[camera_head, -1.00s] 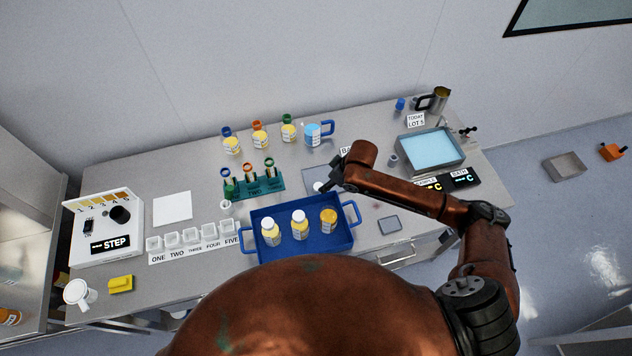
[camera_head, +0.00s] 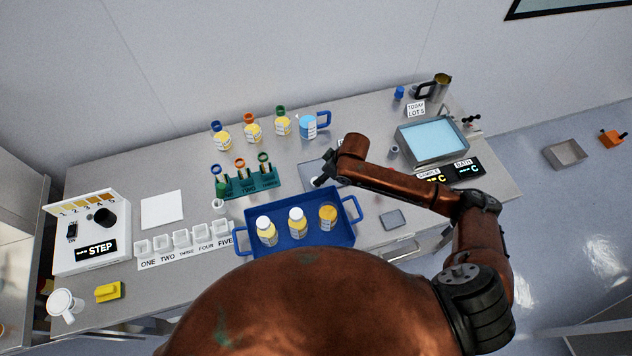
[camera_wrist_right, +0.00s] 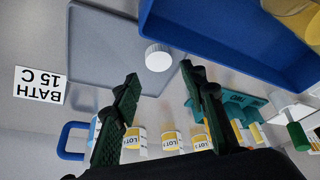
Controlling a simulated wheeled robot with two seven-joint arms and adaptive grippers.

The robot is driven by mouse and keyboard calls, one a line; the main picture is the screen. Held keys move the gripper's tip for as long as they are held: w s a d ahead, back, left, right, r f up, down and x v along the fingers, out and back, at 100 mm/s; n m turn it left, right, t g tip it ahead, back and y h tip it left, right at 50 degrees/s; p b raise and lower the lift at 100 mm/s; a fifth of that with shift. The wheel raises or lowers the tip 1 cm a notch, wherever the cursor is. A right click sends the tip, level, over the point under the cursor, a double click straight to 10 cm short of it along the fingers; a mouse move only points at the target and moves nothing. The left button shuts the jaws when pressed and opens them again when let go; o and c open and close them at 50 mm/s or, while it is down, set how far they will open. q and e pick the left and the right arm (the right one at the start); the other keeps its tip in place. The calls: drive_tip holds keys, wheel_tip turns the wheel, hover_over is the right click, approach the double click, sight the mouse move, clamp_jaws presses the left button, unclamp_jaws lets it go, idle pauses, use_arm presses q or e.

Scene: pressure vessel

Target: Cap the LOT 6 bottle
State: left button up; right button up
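A blue tray (camera_head: 290,243) holds three bottles. Two wear white caps, the left bottle (camera_head: 266,231) and the middle bottle (camera_head: 297,222). The right bottle (camera_head: 328,217) shows an open amber top without a cap. Their lot numbers are not readable. A loose white cap (camera_wrist_right: 158,57) is over the grey mat (camera_wrist_right: 95,45) in the right wrist view. My right gripper (camera_wrist_right: 159,73) is open, its fingertips apart on either side of the cap's near edge. In the head view my right gripper (camera_head: 322,181) hides the cap. My left gripper is not in view.
Behind the tray stand a green rack (camera_head: 246,182), several labelled bottles and a blue-handled mug (camera_head: 310,125). A water bath (camera_head: 432,140) stands right. Small cups (camera_head: 181,239) and the STEP box (camera_head: 92,240) are left. A grey pad (camera_head: 391,219) lies right of the tray.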

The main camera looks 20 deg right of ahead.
drive_tip(key=shift+x, duration=0.8)
drive_tip(key=shift+p+x, duration=0.6)
drive_tip(key=shift+x, duration=2)
drive_tip(key=shift+d, duration=0.1)
drive_tip(key=shift+c, duration=0.2)
drive_tip(key=c, duration=0.5)
